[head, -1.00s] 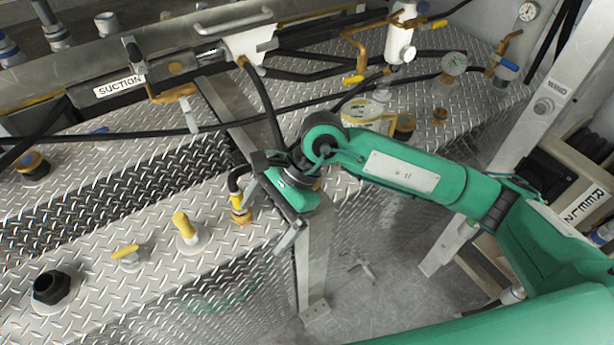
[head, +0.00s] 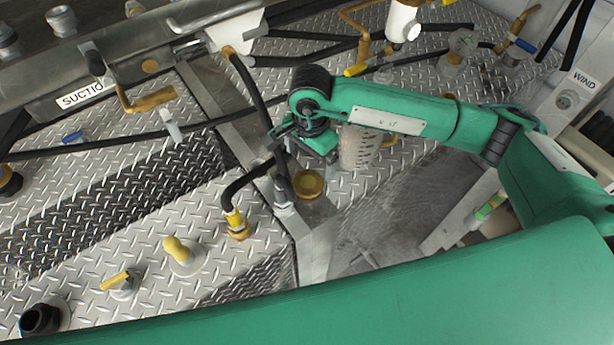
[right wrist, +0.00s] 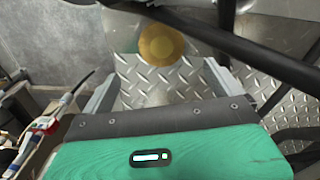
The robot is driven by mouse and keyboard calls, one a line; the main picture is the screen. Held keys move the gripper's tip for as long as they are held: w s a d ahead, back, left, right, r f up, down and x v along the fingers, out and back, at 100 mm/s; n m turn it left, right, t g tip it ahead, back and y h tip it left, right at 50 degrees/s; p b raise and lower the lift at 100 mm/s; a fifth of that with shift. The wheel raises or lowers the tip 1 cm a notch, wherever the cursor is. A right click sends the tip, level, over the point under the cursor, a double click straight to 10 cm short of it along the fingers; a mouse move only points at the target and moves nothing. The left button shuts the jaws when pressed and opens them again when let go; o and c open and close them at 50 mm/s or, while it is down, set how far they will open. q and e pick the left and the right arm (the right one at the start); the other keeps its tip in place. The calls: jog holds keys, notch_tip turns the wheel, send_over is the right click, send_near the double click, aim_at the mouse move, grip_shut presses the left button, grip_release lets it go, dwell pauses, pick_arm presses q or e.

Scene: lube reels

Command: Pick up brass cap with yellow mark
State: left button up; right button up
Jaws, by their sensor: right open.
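A round brass cap (head: 309,184) with a yellowish top sits on the diamond-plate deck, just below my right gripper in the head view. In the right wrist view the cap (right wrist: 160,45) lies beyond the fingertips, roughly midway between them. My right gripper (right wrist: 162,76) is open and empty, with its two grey fingers apart and not touching the cap. In the head view the right gripper (head: 298,160) is partly hidden by its own wrist. I cannot make out a separate yellow mark on the cap. My left gripper is not in view.
A black hose with a yellow-banded brass fitting (head: 237,225) stands left of the cap. A black hose (head: 262,105) runs close beside the gripper. Yellow-handled valves (head: 180,255) and a black port (head: 42,318) are at lower left. A metal post stands near the cap.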

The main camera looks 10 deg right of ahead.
aim_at(306, 183)
notch_tip(306, 183, down, 4)
jog(key=shift+r+p, duration=0.1)
jog(key=shift+p, duration=0.25)
jog(key=shift+w+f, duration=0.1)
jog(key=shift+f, duration=0.1)
jog(key=shift+s+a+f+p, duration=0.2)
jog(key=shift+a+f+p, duration=0.05)
jog(key=shift+f+p, duration=0.45)
notch_tip(306, 183, down, 3)
jog(key=shift+a+f+p, duration=0.15)
jog(key=shift+p, duration=0.5)
jog(key=shift+f, duration=0.25)
jog(key=c, duration=1)
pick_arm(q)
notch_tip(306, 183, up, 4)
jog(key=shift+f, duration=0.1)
pick_arm(e)
jog(key=shift+c, duration=0.6)
jog(key=shift+r, duration=0.1)
